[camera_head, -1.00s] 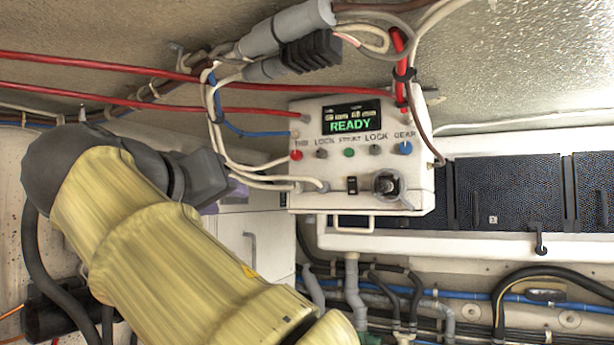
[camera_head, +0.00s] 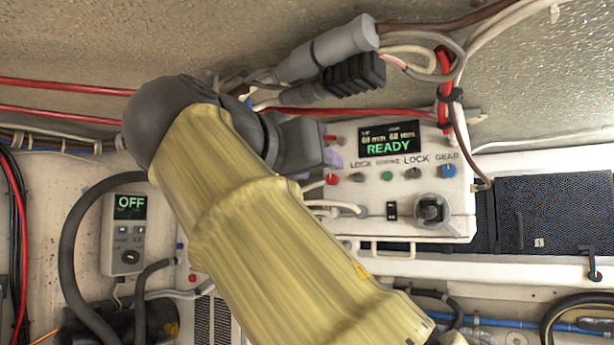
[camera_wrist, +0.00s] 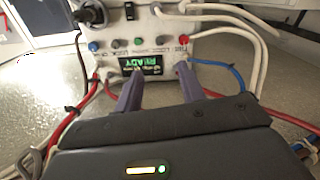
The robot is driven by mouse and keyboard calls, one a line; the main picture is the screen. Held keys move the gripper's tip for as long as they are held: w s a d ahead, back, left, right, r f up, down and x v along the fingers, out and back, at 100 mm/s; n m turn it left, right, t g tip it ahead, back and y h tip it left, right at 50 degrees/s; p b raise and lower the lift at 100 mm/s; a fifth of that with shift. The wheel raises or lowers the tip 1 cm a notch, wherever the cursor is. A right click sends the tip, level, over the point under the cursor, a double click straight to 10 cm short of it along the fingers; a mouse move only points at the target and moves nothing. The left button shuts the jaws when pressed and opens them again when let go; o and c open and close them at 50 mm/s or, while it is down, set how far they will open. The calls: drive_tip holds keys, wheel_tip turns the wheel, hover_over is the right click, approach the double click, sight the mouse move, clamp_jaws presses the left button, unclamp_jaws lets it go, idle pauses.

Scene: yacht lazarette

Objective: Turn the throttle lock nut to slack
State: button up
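The white control box (camera_head: 345,228) hangs under the ceiling with a screen (camera_head: 389,138) reading READY. Below the screen is a row of small knobs: red (camera_head: 331,179), dark (camera_head: 358,177), green (camera_head: 387,175), dark (camera_head: 416,172) and blue (camera_head: 447,170). LOCK is printed above each dark knob; I cannot tell which is the throttle lock nut. In the wrist view the box appears upside down, with the dark knobs (camera_wrist: 115,43) and (camera_wrist: 160,40) beyond my fingers. My gripper (camera_wrist: 158,72) is open and empty, its purple fingers apart near the screen. In the head view my arm hides most of it.
A thick round knob (camera_head: 431,209) and a black switch (camera_head: 391,210) sit low on the box. Cables and a grey connector (camera_head: 330,50) hang above it. Red and white cables pass close to my fingers. A small device (camera_head: 123,235) reading OFF is at the left.

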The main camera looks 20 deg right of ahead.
sight(358, 178)
drive_tip(key=p+x, duration=0.3)
drive_tip(key=x, duration=1)
drive_tip(key=shift+r+p, duration=0.1)
drive_tip(key=shift+p, duration=0.3)
drive_tip(key=shift+w+d, duration=0.25)
drive_tip(key=shift+d, duration=0.1)
drive_tip(key=shift+s, duration=0.1)
drive_tip(key=shift+c, duration=0.3)
clamp_jaws()
